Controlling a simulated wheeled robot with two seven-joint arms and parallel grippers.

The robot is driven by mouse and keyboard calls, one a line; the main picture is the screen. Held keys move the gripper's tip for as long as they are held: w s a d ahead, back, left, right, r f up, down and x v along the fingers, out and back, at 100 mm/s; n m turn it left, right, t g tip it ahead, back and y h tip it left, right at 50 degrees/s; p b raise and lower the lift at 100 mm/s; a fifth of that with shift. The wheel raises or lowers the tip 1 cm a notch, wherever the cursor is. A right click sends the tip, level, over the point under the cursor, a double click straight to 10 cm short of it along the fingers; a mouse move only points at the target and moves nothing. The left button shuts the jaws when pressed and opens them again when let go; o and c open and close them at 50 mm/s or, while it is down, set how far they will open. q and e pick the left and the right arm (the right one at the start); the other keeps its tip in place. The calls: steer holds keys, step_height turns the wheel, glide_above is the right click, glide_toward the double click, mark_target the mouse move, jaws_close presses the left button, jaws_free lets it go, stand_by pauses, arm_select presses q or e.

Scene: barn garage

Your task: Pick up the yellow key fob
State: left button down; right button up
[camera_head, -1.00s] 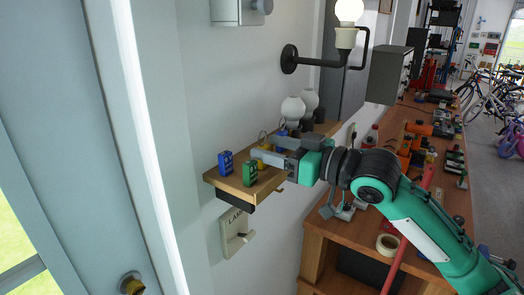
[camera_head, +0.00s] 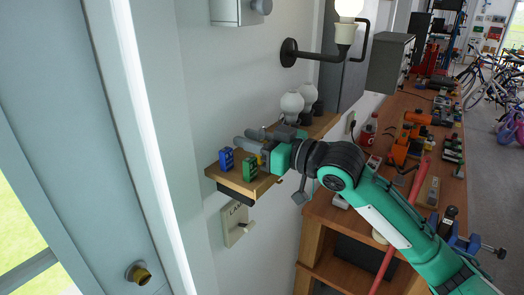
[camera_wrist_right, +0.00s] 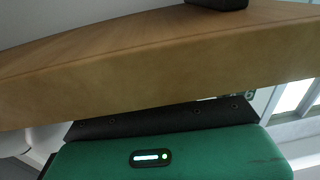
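The yellow key fob (camera_head: 264,158) is mostly hidden by my right gripper; only a small yellow patch shows in the head view, behind the green fob on the small wooden wall shelf (camera_head: 235,187). My right gripper (camera_head: 247,138) is over the shelf, its two grey fingers pointing left and apart, so it looks open. I cannot tell whether any part of the fob is between them. In the right wrist view, the shelf's wooden edge (camera_wrist_right: 160,75) fills the picture close in front of my green gripper body and hides the fingers. My left gripper is not in view.
A blue fob (camera_head: 226,158) and a green fob (camera_head: 250,169) stand at the shelf's near end. White round-topped items (camera_head: 292,104) stand farther back. A wall lamp (camera_head: 340,50) hangs above. A cluttered workbench (camera_head: 345,215) is to the right.

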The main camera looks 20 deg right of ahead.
steer(key=shift+c, duration=1.3)
steer(key=shift+r, duration=0.1)
steer(key=shift+r+b, duration=1.45)
steer(key=shift+r, duration=3.45)
